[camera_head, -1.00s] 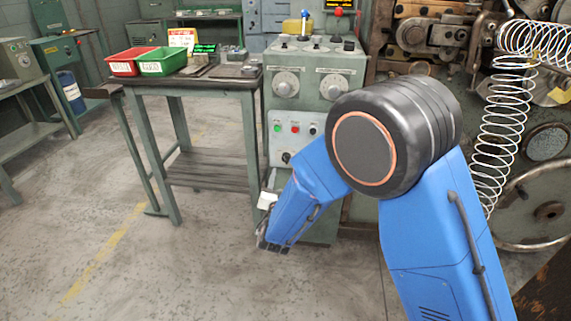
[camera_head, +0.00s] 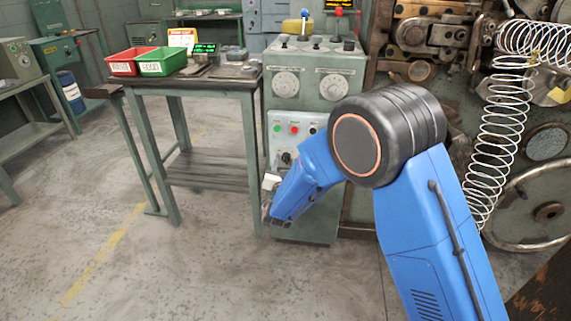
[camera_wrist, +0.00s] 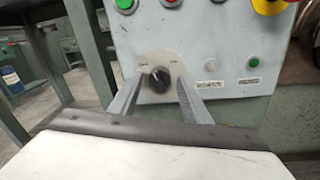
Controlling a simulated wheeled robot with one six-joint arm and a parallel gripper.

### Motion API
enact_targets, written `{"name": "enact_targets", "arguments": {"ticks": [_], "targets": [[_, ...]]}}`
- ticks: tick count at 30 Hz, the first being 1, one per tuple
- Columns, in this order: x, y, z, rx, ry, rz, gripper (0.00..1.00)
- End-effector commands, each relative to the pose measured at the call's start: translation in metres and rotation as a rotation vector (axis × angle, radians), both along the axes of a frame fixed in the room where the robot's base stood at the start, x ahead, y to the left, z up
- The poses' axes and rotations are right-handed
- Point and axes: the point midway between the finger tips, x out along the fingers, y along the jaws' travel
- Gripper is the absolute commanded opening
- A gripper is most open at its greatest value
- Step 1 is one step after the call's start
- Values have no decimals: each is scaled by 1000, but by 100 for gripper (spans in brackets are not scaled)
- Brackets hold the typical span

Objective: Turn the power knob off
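The power knob (camera_wrist: 157,82) is a black rotary knob with a white pointer line, on a round pale dial plate low on the grey-green control cabinet. It also shows in the head view (camera_head: 287,158), just above my arm. My gripper (camera_wrist: 159,84) is open, and its two grey fingers show on either side of the knob in the wrist view. The knob appears between the fingertips, with gaps on both sides. I cannot tell whether the tips reach the knob's depth.
A green button (camera_wrist: 124,3), a red button (camera_wrist: 171,1) and a red-and-yellow emergency stop (camera_wrist: 269,4) sit above the knob. A small green lamp (camera_wrist: 253,63) is at its right. A workbench (camera_head: 198,85) with red and green bins stands left of the cabinet.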

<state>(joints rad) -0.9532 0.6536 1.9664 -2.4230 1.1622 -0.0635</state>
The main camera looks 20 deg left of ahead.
Motion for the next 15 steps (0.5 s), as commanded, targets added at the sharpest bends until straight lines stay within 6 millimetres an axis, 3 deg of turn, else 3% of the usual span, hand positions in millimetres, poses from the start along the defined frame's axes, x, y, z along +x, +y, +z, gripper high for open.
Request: {"name": "enact_targets", "arguments": {"ticks": [1, 4, 15], "targets": [[0, 0, 0, 0, 0, 0, 30], [0, 0, 0, 0, 0, 0, 6], [0, 0, 1, -124, -30, -1, 6]]}}
